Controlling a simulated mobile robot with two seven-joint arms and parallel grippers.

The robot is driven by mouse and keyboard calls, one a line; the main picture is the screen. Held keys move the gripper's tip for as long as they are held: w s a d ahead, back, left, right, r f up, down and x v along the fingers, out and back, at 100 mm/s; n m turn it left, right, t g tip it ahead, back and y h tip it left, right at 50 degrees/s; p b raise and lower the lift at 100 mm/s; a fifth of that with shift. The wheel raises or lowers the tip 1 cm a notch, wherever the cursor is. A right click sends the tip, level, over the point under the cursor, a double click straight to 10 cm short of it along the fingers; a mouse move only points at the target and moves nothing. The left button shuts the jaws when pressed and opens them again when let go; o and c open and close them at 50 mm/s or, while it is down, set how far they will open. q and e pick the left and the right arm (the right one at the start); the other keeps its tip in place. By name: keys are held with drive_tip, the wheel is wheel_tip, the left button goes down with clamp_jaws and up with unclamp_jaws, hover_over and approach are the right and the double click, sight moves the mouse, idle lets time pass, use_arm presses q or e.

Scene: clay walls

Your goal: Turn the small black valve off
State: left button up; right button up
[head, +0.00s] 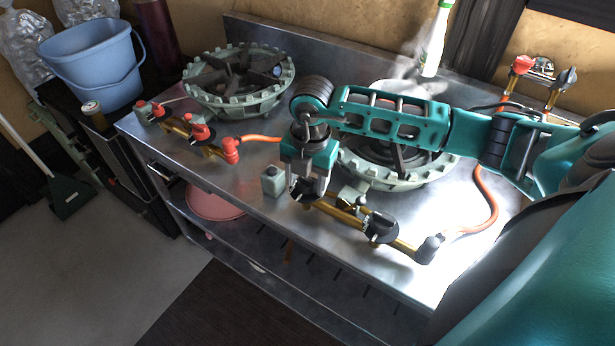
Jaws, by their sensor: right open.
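A brass gas pipe with two black valves runs along the front of the right burner (400,180). The smaller-looking black valve (303,194) is at its left end, partly hidden by my right gripper. The other black valve (381,228) is further right along the pipe. My right gripper (309,185) points down with its fingers open, right at the left black valve. I cannot tell whether the fingers touch it. My left gripper is not in view.
A metal counter (262,207) carries both burners. The left burner (238,85) has red valves (198,130). A small grey-green block (273,181) sits left of my right gripper. Orange hoses, a bottle (436,40) and a blue bucket (92,65) are around.

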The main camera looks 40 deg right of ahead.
sight(310, 180)
drive_tip(key=shift+r, duration=0.15)
wheel_tip(310, 180, up, 13)
drive_tip(key=shift+s+d+f+p, duration=0.15)
drive_tip(key=shift+s+f+p, duration=0.05)
drive_tip(key=shift+s+p, duration=0.1)
idle(0.5)
